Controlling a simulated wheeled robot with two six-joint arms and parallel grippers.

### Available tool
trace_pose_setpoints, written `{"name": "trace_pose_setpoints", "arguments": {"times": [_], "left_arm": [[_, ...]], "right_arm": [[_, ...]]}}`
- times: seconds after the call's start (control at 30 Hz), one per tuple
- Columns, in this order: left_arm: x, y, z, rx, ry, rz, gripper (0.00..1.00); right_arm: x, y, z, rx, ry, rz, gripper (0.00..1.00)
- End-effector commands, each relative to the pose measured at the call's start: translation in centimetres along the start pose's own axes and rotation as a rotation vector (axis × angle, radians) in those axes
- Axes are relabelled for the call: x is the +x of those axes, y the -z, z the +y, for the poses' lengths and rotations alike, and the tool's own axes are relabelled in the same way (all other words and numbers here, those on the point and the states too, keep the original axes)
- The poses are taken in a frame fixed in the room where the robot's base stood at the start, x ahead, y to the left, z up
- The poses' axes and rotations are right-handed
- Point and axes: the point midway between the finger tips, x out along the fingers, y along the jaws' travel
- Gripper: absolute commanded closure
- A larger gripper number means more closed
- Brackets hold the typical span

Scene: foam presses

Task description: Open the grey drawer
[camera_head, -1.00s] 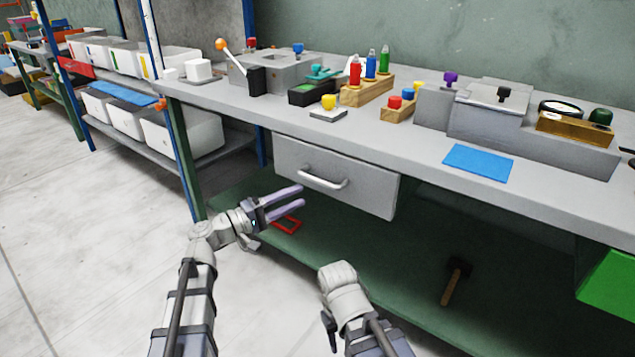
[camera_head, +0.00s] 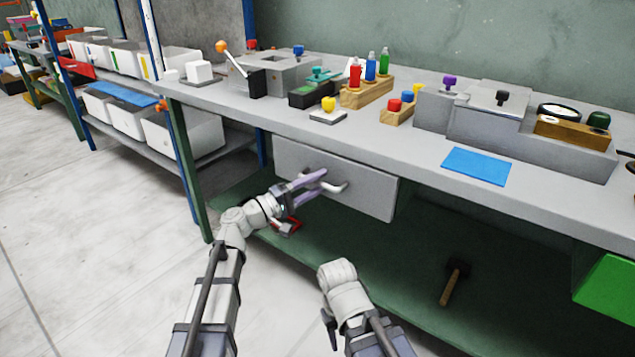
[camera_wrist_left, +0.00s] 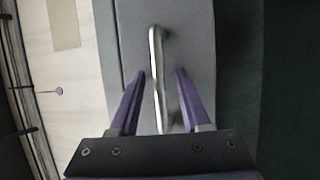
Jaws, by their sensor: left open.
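The grey drawer (camera_head: 365,188) hangs under the bench top and is shut or nearly so. Its silver bar handle (camera_head: 336,188) is on the front face. My left gripper (camera_head: 318,181) is open at the drawer front, with its purple fingers over the handle's left part. In the left wrist view the handle (camera_wrist_left: 157,75) runs between the two open fingers (camera_wrist_left: 157,76), which are apart from it on both sides. The fingers hide part of the handle in the head view. My right arm's end shows low in the middle of the head view, but its fingers cannot be made out.
The bench top (camera_head: 400,140) above carries presses, bottles in a wooden block (camera_head: 368,92) and a blue mat (camera_head: 476,166). A green box (camera_head: 607,288) is at the right.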

Motion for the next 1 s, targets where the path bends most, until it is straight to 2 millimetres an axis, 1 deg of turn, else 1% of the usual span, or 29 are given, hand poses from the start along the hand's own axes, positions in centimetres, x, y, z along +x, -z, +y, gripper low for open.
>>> {"name": "trace_pose_setpoints", "arguments": {"times": [0.23, 0.63, 1.0], "left_arm": [[0.04, -0.01, -0.01, 0.000, 0.000, 0.000, 0.54], [0.01, 0.00, -0.01, 0.000, 0.000, 0.000, 0.99], [0.01, 0.00, -0.03, 0.000, 0.001, 0.000, 1.00]], "right_arm": [[0.01, 0.00, 0.00, 0.000, 0.000, 0.000, 0.50], [0.01, 0.00, 0.00, 0.000, 0.000, 0.000, 0.50], [0.01, 0.00, 0.00, 0.000, 0.000, 0.000, 0.50]]}}
